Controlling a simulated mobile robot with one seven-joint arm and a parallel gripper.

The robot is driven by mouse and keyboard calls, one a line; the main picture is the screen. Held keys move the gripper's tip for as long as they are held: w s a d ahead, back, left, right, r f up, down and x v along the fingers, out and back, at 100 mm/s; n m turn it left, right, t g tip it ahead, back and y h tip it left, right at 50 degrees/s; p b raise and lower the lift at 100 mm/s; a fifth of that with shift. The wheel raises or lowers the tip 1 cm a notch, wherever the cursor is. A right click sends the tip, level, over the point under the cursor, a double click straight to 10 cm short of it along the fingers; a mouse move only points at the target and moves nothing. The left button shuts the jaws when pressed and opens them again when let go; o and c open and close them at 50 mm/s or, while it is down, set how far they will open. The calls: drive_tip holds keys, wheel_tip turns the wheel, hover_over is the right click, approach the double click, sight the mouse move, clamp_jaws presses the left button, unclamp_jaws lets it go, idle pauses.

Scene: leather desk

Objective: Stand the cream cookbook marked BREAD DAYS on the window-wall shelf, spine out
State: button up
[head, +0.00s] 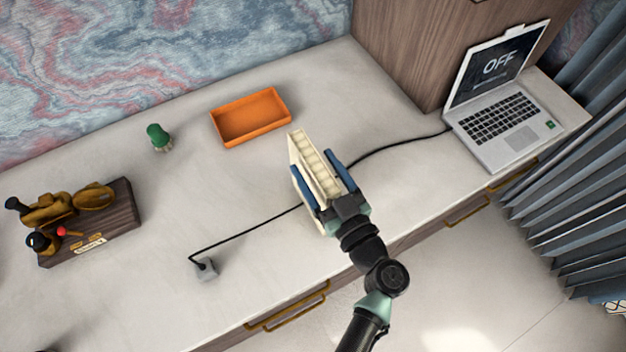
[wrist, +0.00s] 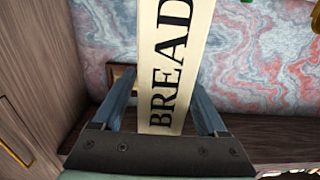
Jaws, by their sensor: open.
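The cream cookbook (head: 304,150) is upright or nearly so in the head view, above the middle of the desk. Whether it touches the desk is unclear. In the wrist view its cream face (wrist: 178,70) shows the black letters BREAD; the rest of the title is out of frame. My gripper (head: 315,168) has its two blue fingers apart, one on each side of the book. In the wrist view a finger stands on either side of the lettered face, with narrow gaps showing. I cannot make out the window-wall shelf for certain in either view.
An orange tray (head: 250,117), a green-topped object (head: 159,136) and a wooden stand (head: 92,221) sit on the desk. A laptop (head: 503,110) marked OFF is at right. A black cable (head: 255,229) runs beneath my gripper to a grey block (head: 206,270).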

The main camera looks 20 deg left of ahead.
drive_tip(key=shift+x, duration=0.8)
clamp_jaws()
idle(0.7)
drive_tip(key=shift+r, duration=0.15)
